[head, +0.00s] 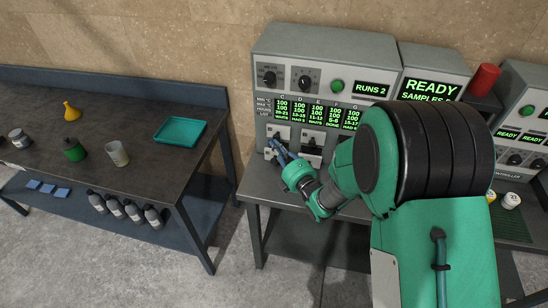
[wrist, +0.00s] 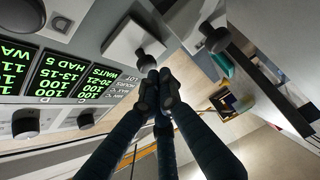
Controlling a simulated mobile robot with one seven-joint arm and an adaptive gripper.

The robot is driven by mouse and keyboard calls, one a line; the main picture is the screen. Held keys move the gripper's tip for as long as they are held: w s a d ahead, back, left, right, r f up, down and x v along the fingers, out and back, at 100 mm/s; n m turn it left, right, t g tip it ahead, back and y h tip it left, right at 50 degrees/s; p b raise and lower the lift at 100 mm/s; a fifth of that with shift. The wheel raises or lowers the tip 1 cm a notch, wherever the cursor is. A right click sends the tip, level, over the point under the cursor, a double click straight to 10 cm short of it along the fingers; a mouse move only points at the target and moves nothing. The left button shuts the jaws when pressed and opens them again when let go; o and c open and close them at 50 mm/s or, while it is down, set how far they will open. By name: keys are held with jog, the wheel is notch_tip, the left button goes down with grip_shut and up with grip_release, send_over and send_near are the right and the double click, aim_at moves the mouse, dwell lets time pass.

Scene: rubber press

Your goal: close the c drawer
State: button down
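The C drawer (head: 280,131) is the leftmost small grey drawer under the green display on the machine. In the wrist view, its pale front (wrist: 135,38) shows with a dark knob (wrist: 148,60), and seems to stand out from the machine face. How far it is out is hard to tell. My gripper (head: 276,148) is at this drawer's front. In the wrist view, the fingertips of my gripper (wrist: 157,92) are drawn together just in front of the knob, with nothing visible between them. Whether they touch the knob or drawer cannot be told.
The D drawer (head: 312,143) is just right of C. The grey machine (head: 325,50) stands on a dark bench. Floor shows between table and bench.

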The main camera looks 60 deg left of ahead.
jog(key=shift+w+a+r, duration=0.1)
jog(key=shift+w+a, duration=0.1)
jog(key=shift+r, duration=0.1)
dwell(0.4)
jog(key=s+d, duration=0.3)
jog(key=d, duration=0.9)
jog(key=shift+s+d+b, duration=0.3)
jog(key=shift+d+b, duration=0.1)
jog(key=shift+w, duration=0.1)
